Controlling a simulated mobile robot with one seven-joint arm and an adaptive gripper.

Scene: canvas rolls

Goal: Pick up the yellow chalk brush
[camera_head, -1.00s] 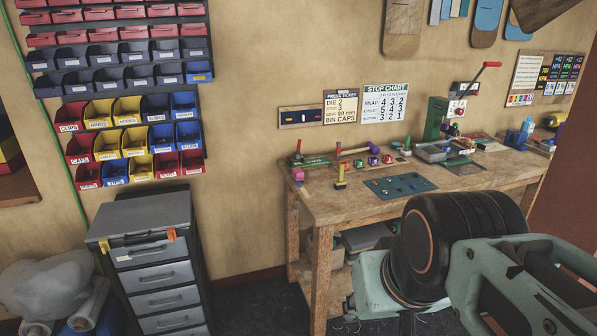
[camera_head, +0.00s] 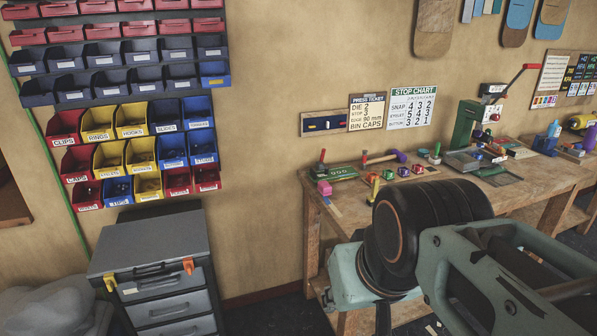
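A small yellow upright item (camera_head: 374,188) stands at the front left of the wooden workbench (camera_head: 345,212), just behind my arm; it may be the yellow chalk brush, but it is too small to tell. My arm's pale green links and dark round joint fill the lower right and hide much of the bench's middle and front. My gripper's fingertips do not show.
Labelled bins (camera_head: 124,121) hang on the wall. Dark floor shows between cabinet and bench.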

